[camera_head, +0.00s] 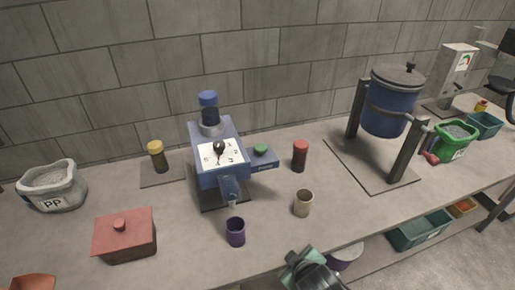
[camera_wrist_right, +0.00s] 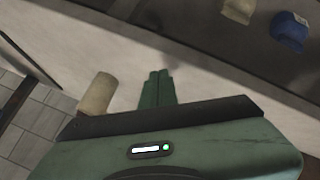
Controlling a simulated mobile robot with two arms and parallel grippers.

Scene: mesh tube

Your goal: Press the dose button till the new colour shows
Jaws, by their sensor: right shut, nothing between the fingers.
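The blue dosing machine (camera_head: 218,150) stands at the middle of the bench, with a white dial face and a blue canister on top. The green dose button (camera_head: 261,149) sits on a small blue box at its right side. A purple cup (camera_head: 235,232) stands below the nozzle at the front; its contents are too small to make out. My right gripper (camera_head: 292,256) is at the bench's front edge, apart from the button and in front of the beige cup (camera_head: 303,204). In the wrist view its green fingers (camera_wrist_right: 157,88) are together and empty.
A red-lidded jar (camera_head: 300,156) stands right of the button, and a yellow-lidded jar (camera_head: 157,157) stands left of the machine. A red lidded box (camera_head: 125,235) and a grey PP tub (camera_head: 52,186) are at left. A large blue drum (camera_head: 390,105) on a stand is at right.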

